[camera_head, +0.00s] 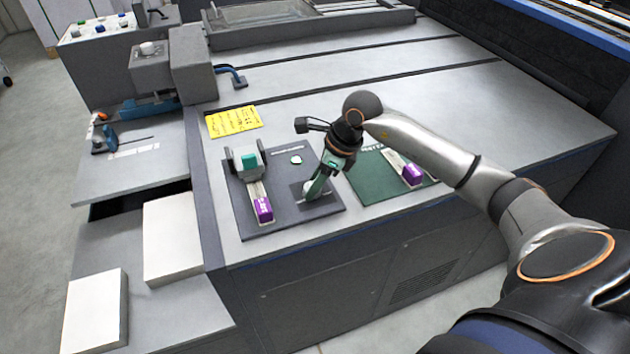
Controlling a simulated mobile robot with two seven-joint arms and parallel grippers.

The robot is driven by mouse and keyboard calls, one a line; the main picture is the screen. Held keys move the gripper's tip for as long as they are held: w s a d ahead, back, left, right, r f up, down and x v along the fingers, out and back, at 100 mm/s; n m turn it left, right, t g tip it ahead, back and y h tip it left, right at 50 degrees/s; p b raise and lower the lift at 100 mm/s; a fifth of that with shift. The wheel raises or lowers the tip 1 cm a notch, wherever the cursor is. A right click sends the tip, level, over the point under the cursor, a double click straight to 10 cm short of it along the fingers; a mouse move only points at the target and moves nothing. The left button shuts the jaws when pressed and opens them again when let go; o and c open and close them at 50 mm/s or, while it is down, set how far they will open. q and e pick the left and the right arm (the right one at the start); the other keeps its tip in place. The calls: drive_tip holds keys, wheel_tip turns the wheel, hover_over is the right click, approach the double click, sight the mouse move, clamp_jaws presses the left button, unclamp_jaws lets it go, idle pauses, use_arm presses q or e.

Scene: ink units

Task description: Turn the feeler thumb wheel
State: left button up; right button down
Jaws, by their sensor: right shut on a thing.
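My right gripper (313,192) reaches down over the dark grey plate (285,220) on the machine top. Its fingers are shut on a small light-grey part at a darker square patch, apparently the feeler thumb wheel; the fingers hide most of it. To the left on the same plate stands a grey unit with a teal block (249,162) and a purple block (264,210) at its front. A small pale green piece (296,160) lies on the plate behind the gripper. My left gripper is not in view.
A green plate (375,186) with another purple block (412,174) lies right of the gripper, partly behind my arm. A yellow note (233,122) lies behind the grey plate. White paper stacks (172,238) stand at the lower left. The machine top beyond is mostly clear.

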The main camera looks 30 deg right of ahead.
drive_tip(key=shift+m, duration=0.5)
drive_tip(key=shift+c, duration=1.8)
unclamp_jaws()
drive_tip(key=v, duration=1.2)
drive_tip(key=shift+s+r, duration=0.25)
